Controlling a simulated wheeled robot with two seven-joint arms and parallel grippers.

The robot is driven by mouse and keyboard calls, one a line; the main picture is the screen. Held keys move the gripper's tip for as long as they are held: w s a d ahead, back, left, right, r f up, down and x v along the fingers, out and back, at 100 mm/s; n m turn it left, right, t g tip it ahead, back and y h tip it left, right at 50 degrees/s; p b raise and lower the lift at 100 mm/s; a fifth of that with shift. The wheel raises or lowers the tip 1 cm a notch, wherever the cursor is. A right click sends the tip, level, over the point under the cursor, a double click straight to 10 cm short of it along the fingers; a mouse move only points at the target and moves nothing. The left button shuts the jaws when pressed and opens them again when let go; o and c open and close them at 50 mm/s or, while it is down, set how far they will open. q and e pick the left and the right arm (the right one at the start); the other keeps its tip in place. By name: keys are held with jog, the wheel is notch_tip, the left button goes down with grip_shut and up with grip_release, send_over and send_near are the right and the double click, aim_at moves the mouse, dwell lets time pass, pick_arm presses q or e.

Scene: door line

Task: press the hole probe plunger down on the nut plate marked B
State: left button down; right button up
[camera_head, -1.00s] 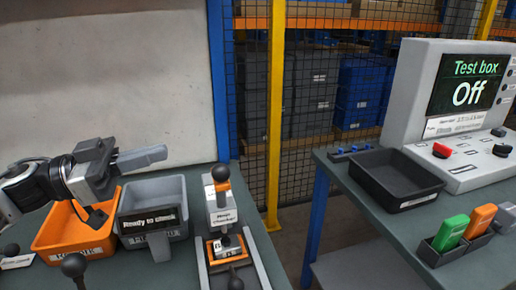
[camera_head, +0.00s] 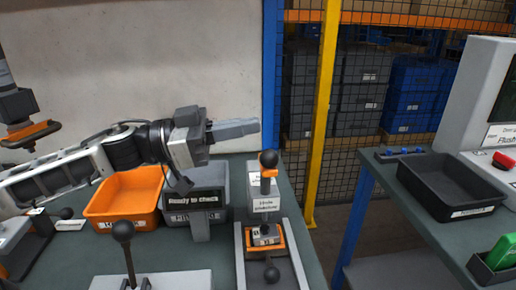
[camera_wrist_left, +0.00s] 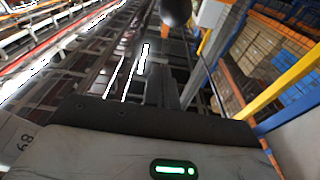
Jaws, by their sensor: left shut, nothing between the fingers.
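The hole probe (camera_head: 264,196) is a pale upright block with a small label, near the right end of the left bench. Its plunger has a dark ball knob (camera_head: 268,158) on top and stands raised over the fixture. The nut plate (camera_head: 266,236) sits in an orange-framed holder below it; its small mark is too small to read surely. My left gripper (camera_head: 252,127) is shut and empty, just above and slightly left of the knob, apart from it in the picture. A dark ball (camera_wrist_left: 175,11) shows at the top of the left wrist view. My right gripper is not in view.
An orange bin (camera_head: 125,200) and a grey bin (camera_head: 222,196) with a "Ready to check" display (camera_head: 194,200) stand left of the probe. Another ball-topped lever (camera_head: 123,231) stands at the front. A black tray (camera_head: 440,187) lies on the separate right bench, across a gap.

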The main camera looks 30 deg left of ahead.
aim_at(263, 153)
pick_arm(q)
jog(key=shift+p+x, duration=0.4)
jog(key=shift+x, duration=1.4)
jog(key=f, duration=0.2)
jog(key=a+f, duration=0.1)
jog(key=f, duration=0.1)
jog(key=shift+s, duration=0.2)
